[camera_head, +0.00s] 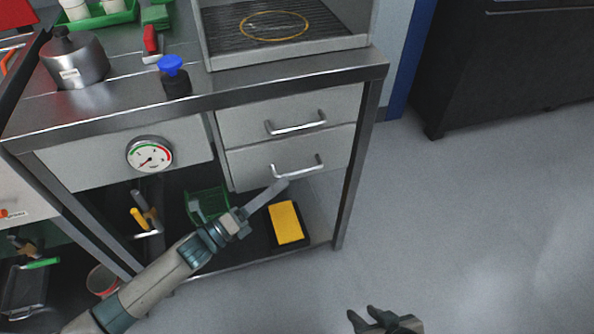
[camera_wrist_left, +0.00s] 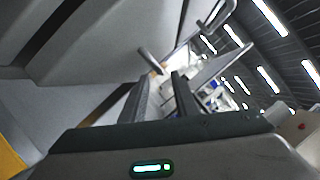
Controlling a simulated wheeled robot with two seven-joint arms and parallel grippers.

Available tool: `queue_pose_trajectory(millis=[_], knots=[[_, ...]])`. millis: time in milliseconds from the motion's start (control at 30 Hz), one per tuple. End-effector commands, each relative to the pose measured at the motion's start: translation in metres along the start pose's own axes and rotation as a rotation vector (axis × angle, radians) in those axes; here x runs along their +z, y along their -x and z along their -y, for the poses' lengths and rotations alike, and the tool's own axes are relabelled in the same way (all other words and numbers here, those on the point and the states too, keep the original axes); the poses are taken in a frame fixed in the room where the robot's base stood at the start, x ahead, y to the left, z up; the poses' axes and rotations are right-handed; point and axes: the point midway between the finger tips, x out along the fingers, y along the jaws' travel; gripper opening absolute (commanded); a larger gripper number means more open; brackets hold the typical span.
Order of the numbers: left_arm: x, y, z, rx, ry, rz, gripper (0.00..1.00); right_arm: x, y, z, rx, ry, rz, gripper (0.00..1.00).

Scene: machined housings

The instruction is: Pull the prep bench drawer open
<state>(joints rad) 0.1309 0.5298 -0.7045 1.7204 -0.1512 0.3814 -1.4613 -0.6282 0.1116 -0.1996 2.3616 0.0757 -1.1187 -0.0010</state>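The prep bench has two grey drawers, one above the other, at its right side. The upper drawer (camera_head: 245,121) and the lower drawer (camera_head: 246,170) both look closed. The upper handle (camera_head: 297,128) and the lower handle (camera_head: 300,171) are silver bars. My left gripper (camera_head: 283,184) is just below the left end of the lower handle; I cannot tell if it touches. In the left wrist view its two fingers (camera_wrist_left: 164,85) stand apart, with a metal handle part (camera_wrist_left: 151,61) beyond the tips. My right gripper (camera_head: 363,316) is open and empty above the floor, low in the picture.
On the bench top (camera_head: 125,107) are a metal pot (camera_head: 77,65), a blue-capped bottle (camera_head: 174,80) and a grill unit (camera_head: 290,55). A gauge (camera_head: 150,155) is on the bench front. A yellow pad (camera_head: 286,222) lies on the shelf below. The floor to the right is clear.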

Motion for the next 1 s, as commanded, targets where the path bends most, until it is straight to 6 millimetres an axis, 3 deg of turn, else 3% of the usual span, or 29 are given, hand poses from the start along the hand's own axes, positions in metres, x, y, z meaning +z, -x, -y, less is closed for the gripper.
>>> queue_pose_trajectory(millis=[200,400,833,867,967,1000], knots=[[0.001,-0.039,0.001,-0.002,-0.001,0.000,0.28,-0.002,0.000,-0.003,0.007,0.001,0.006,0.31],[0.000,-0.060,0.000,-0.001,0.002,0.000,0.28,-0.001,0.001,-0.003,0.007,0.002,0.012,0.31],[0.000,-0.067,0.000,0.001,0.000,0.000,0.28,0.002,0.001,-0.001,0.004,0.001,0.016,0.31],[0.000,-0.067,0.000,0.001,0.000,0.000,0.26,0.003,0.001,-0.001,0.004,0.001,0.016,0.31],[0.000,-0.067,0.000,0.000,0.000,0.000,0.02,0.003,0.001,-0.001,0.003,0.001,0.016,0.31],[0.000,-0.067,0.000,0.001,0.000,0.000,0.00,0.003,0.001,-0.001,0.003,0.001,0.016,0.31]])
